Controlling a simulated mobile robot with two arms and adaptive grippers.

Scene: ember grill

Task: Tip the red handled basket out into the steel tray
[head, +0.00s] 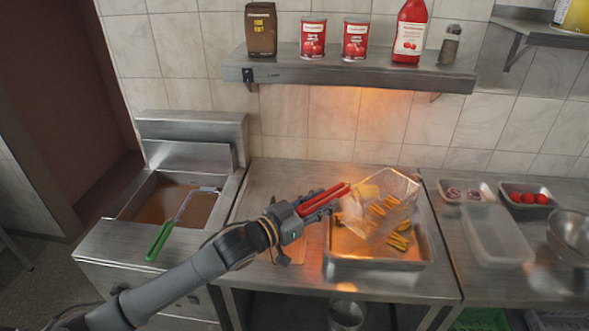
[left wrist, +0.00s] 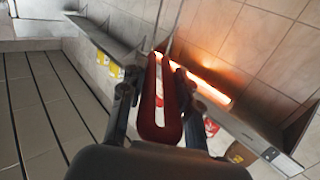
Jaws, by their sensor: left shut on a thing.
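The red handled basket (head: 391,189) is a wire mesh basket, held tilted above the steel tray (head: 372,265). Several yellow fries show in or through the mesh, and several more lie in the tray below. My left gripper (head: 322,201) is shut on the basket's red handle, left of the mesh. In the left wrist view the red handle (left wrist: 160,105) lies between the two fingers, and the mesh is not clearly visible there. Whether the basket touches the tray's rim cannot be told. My right gripper is not in view.
A fryer (head: 170,200) at the left holds a green handled basket (head: 160,241). A wall shelf (head: 350,78) with cans and bottles runs above. Right of the tray stand a clear container (head: 495,240), a tomato tray (head: 527,197) and a steel bowl (head: 572,235).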

